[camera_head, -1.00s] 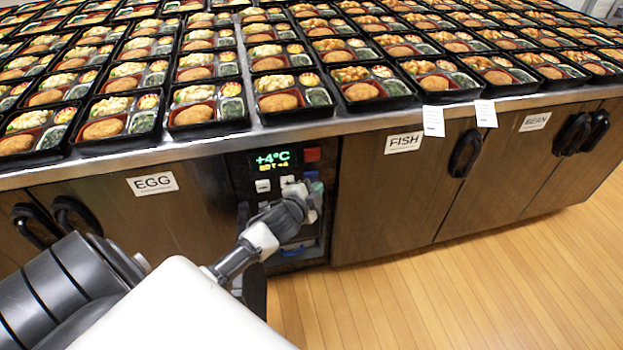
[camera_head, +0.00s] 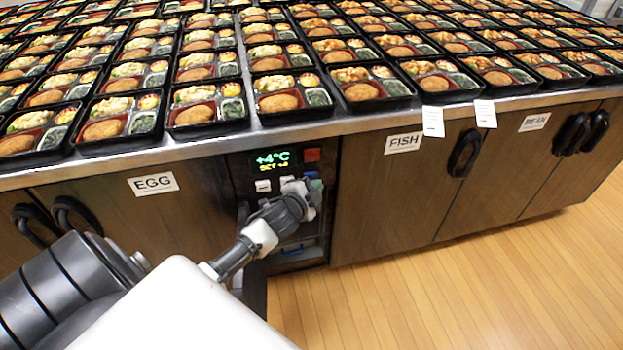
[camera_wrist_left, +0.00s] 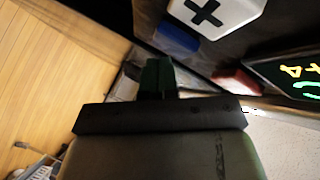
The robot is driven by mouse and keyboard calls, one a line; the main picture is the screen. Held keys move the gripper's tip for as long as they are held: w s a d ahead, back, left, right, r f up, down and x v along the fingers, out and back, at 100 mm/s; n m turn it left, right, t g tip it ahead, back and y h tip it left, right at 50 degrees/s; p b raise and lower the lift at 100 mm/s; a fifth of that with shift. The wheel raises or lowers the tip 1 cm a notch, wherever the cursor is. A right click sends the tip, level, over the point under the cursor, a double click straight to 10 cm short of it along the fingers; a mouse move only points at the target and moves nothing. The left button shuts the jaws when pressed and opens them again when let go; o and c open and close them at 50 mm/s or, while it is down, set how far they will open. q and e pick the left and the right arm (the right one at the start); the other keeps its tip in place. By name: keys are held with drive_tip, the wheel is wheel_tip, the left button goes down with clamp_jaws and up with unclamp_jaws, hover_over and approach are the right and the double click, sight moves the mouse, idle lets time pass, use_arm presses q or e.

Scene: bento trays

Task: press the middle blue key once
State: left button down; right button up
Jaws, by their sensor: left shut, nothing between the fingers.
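The control panel (camera_head: 237,172) is set in the counter front between the EGG and FISH doors. Its blue key (camera_head: 312,174) shows just below a red key (camera_head: 312,155). In the left wrist view the blue key (camera_wrist_left: 178,38) lies between a white plus key (camera_wrist_left: 212,12) and the gripper's fingers. My left gripper (camera_head: 314,192) is in front of the panel's right side, just below the blue key. Its dark fingers (camera_wrist_left: 158,72) are shut and empty, close to the blue key. Whether they touch it I cannot tell. My right gripper is not in view.
A lit display (camera_head: 272,161) reads +4°C, with a white key (camera_head: 263,186) below it. Bento trays (camera_head: 205,128) cover the counter above. Black door handles (camera_head: 465,153) stick out from the doors. The wooden floor (camera_head: 450,290) at the right is clear.

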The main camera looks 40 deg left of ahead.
use_arm(q)
drive_tip(key=shift+w+a, duration=0.2)
drive_tip(key=shift+a, duration=0.05)
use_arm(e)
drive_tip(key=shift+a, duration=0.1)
use_arm(q)
drive_tip(key=shift+w+a, duration=0.1)
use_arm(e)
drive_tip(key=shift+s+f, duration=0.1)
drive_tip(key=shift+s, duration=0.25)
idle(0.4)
use_arm(q)
drive_tip(key=shift+s+d+p, duration=0.4)
drive_tip(key=shift+s+d, duration=0.2)
drive_tip(key=shift+d, duration=0.05)
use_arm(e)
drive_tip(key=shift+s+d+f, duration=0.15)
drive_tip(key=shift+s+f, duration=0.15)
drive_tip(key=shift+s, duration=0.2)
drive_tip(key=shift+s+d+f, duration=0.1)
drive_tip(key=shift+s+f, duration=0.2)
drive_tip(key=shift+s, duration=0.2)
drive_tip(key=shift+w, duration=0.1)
